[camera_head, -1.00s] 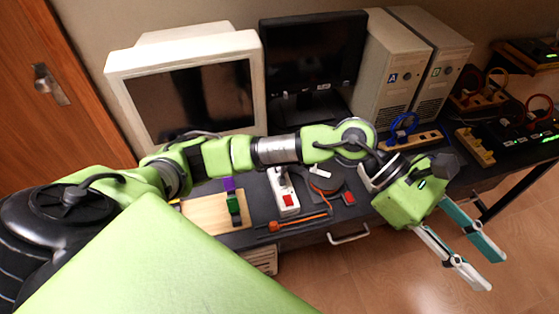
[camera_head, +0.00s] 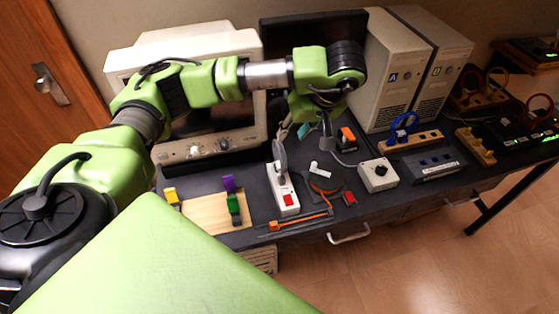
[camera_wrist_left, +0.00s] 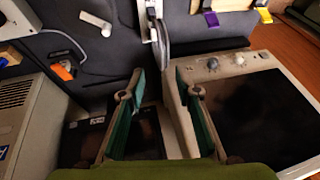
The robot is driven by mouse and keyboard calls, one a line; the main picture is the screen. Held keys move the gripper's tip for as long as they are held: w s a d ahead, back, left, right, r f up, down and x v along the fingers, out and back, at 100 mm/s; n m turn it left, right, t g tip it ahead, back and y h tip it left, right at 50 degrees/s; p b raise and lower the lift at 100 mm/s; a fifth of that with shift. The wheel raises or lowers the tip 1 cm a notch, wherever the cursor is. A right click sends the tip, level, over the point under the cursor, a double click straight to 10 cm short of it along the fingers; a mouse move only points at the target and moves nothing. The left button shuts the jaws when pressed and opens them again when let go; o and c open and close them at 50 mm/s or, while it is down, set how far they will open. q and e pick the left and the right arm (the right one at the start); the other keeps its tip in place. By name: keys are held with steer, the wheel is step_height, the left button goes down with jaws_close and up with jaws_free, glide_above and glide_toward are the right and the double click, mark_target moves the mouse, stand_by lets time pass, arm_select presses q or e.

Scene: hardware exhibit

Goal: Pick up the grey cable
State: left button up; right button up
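The grey cable (camera_head: 279,158) stands up as a loop at the white power strip (camera_head: 288,199) in the middle of the desk. It also shows in the left wrist view (camera_wrist_left: 163,43), upright at the strip, beyond the fingertips. My left gripper (camera_head: 293,133) hangs above the back of the desk, just behind the loop, partly hidden by its own arm. In the left wrist view the gripper (camera_wrist_left: 160,82) is open, with nothing between its teal-padded fingers. The loop lies ahead of the gap between the fingers. My right gripper is not in view.
A CRT monitor (camera_head: 125,72) and two computer towers (camera_head: 390,65) stand at the back. A wooden board (camera_head: 205,218) with coloured blocks lies left of the strip. A white switch box (camera_head: 378,177) and a blue cable loop (camera_head: 402,127) are to the right.

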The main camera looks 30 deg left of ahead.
mark_target(281, 147)
arm_select(q)
steer(key=p+x, duration=0.1)
steer(key=x, duration=0.2)
steer(key=p+x, duration=0.1)
steer(key=x, duration=0.1)
steer(key=s+p+x, duration=0.1)
steer(key=x, duration=0.2)
steer(key=shift+a+f, duration=0.25)
steer(key=shift+a, duration=0.05)
steer(key=shift+f, duration=0.15)
jaws_close()
